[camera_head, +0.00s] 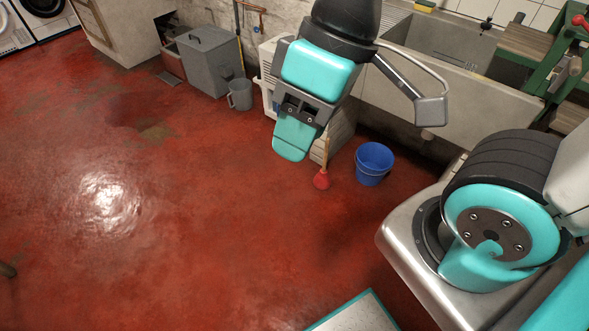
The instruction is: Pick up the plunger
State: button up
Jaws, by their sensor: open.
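The plunger (321,180) stands upright on the red floor, with its red rubber cup down and a thin pale wooden handle rising from it. It is left of a blue bucket and in front of a pale crate-like box. My gripper (292,146), with turquoise and dark grey parts, hangs up and left of the plunger's cup in the picture. It is open with nothing seen in it. Its fingertips look apart from the plunger, though the depth between them is hard to judge. The upper part of the handle is close to or partly behind my gripper.
The blue bucket (374,163) stands right of the plunger. A stone sink (445,86) runs along the wall behind. A grey bin (209,60) and a grey jug (240,94) stand at the back left. The red floor at left and front is mostly clear.

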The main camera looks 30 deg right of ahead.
aim_at(322, 182)
jog(key=u, duration=0.1)
jog(key=i, duration=0.65)
jog(key=z, duration=0.8)
jog(key=i, duration=0.4)
jog(key=z, duration=0.4)
